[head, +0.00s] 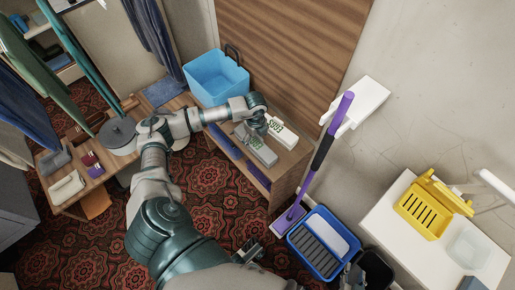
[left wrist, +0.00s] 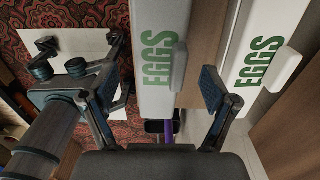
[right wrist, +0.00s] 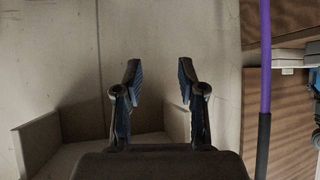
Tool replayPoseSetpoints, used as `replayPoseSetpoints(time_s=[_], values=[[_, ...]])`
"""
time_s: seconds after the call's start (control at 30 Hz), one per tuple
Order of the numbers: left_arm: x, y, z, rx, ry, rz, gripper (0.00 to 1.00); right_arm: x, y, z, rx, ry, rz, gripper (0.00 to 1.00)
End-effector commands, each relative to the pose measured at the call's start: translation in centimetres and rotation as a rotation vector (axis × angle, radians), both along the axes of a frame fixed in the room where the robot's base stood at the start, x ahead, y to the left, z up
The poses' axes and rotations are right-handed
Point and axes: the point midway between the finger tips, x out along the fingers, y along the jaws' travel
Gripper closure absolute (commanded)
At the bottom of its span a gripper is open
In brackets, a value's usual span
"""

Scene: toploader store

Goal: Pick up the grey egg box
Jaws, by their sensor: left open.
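The grey egg box (head: 258,152) lies on a wooden cabinet top, with green EGGS lettering. In the left wrist view the grey box (left wrist: 152,95) lies between the spread fingers of my left gripper (left wrist: 160,88). My left gripper (head: 252,127) is open above it; I cannot tell whether a finger touches it. A whiter egg box (head: 282,130) lies beside it, and also shows at the right of the left wrist view (left wrist: 265,55). My right gripper (right wrist: 160,78) is open and empty, facing a wall.
A blue bin (head: 214,78) stands at the cabinet's far left. A purple-handled mop (head: 318,155) leans beside the cabinet's right, with a blue bucket (head: 315,246) on the floor. A yellow basket (head: 424,212) stands on a white surface at the right.

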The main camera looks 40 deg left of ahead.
Motion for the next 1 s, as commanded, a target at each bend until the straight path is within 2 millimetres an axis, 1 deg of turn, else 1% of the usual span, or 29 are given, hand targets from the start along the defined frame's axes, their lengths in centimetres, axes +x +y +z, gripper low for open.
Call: replayPoseSetpoints(time_s=[0.03, 0.17, 0.27, 0.4, 0.5, 0.6, 0.8, 0.87, 0.9, 0.97, 1.0], values=[[0.0, 0.0, -0.6, -0.001, 0.001, 0.000, 0.14, 0.3, 0.1, 0.1, 0.005, -0.019, 0.001, 0.60], [0.0, 0.0, -1.3, -0.001, 0.000, 0.000, 0.14, 0.8, 0.4, 0.6, 0.016, -0.059, 0.002, 0.60], [-0.1, 0.1, -2.6, -0.001, 0.002, -0.001, 0.14, 1.6, 0.8, 1.2, 0.033, -0.123, 0.005, 0.60], [-0.1, 0.3, -4.8, -0.001, 0.004, 0.000, 0.14, 3.0, 1.4, 2.7, 0.066, -0.249, 0.008, 0.60], [-0.1, 0.3, -5.9, -0.001, 0.003, 0.000, 0.14, 3.6, 1.7, 3.7, 0.085, -0.316, 0.010, 0.60], [-0.1, 0.2, -6.2, -0.001, 0.000, 0.000, 0.14, 3.8, 1.8, 4.2, 0.092, -0.346, 0.011, 0.60], [0.0, 0.2, -6.1, -0.001, -0.001, -0.001, 0.14, 3.8, 1.8, 4.4, 0.094, -0.349, 0.010, 0.60], [0.0, 0.2, -6.1, -0.001, -0.001, -0.001, 0.29, 3.9, 1.8, 4.4, 0.094, -0.349, 0.010, 0.60], [0.0, 0.2, -6.1, -0.001, -0.001, -0.001, 0.39, 3.8, 1.8, 4.4, 0.094, -0.348, 0.010, 0.60], [0.0, 0.2, -6.1, -0.001, -0.001, -0.001, 0.54, 3.9, 1.8, 4.3, 0.091, -0.347, 0.011, 0.60], [0.0, 0.2, -6.1, -0.001, -0.001, -0.001, 0.64, 4.0, 1.8, 4.3, 0.092, -0.347, 0.010, 0.60]])
